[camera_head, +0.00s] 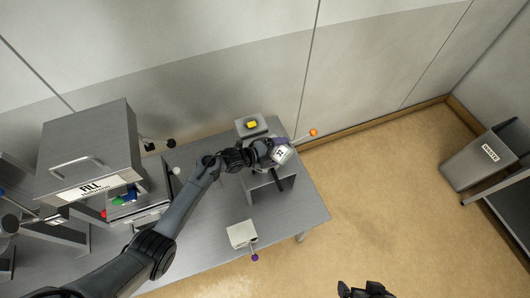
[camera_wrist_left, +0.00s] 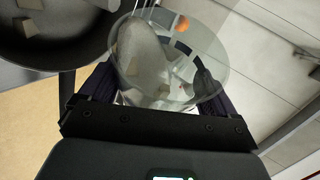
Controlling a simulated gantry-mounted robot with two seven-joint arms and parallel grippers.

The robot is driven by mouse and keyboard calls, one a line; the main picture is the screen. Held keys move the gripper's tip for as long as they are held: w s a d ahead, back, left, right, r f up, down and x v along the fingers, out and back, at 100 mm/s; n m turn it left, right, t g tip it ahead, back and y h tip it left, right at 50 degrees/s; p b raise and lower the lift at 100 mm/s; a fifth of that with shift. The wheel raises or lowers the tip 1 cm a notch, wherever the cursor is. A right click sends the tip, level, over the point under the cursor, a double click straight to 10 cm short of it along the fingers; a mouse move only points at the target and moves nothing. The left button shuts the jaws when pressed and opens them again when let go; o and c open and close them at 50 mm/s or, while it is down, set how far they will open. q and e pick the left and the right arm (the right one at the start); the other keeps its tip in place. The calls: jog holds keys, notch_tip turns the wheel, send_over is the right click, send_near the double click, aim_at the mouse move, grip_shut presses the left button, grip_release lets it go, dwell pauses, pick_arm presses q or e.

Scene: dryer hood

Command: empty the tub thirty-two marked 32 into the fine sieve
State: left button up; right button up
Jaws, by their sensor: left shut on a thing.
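The tub marked 32 (camera_head: 281,154) is white with a dark label and sits tilted in my left gripper (camera_head: 266,150) above the table's right part. In the left wrist view the tub (camera_wrist_left: 165,65) is see-through, with pale matter inside, between the fingers of my left gripper (camera_wrist_left: 155,92). A dark round vessel (camera_wrist_left: 75,50) with a few pale pieces lies beside it; I cannot tell whether this is the fine sieve. A rod with an orange knob (camera_head: 313,132) sticks out behind the tub. My right gripper (camera_head: 366,290) is at the bottom edge, its jaws unclear.
A grey stand (camera_head: 268,187) is under the tub. A small box with a yellow thing (camera_head: 251,124) stands behind. A large grey hood (camera_head: 88,150) is at left, a labelled bin (camera_head: 480,163) far right.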

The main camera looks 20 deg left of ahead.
pick_arm(q)
jog(key=shift+a+f+b, duration=0.1)
jog(key=shift+b, duration=0.2)
jog(key=shift+w+a+r+n+h, duration=0.2)
jog(key=shift+n+h, duration=0.1)
jog(key=shift+h, duration=0.1)
dwell(0.3)
jog(key=shift+a+r+n+b, duration=0.15)
jog(key=shift+n+b, duration=0.15)
jog(key=shift+b, duration=0.3)
jog(key=shift+a+r+n+h+b, duration=0.2)
jog(key=shift+a+n+h+b, duration=0.1)
jog(key=shift+h+b, duration=0.25)
dwell(0.4)
jog(key=shift+w+a+r+n+h+b, duration=0.1)
jog(key=shift+n+h+b, duration=0.15)
jog(key=shift+n+b, duration=0.05)
jog(key=shift+a+r, duration=0.1)
jog(key=shift+r, duration=0.3)
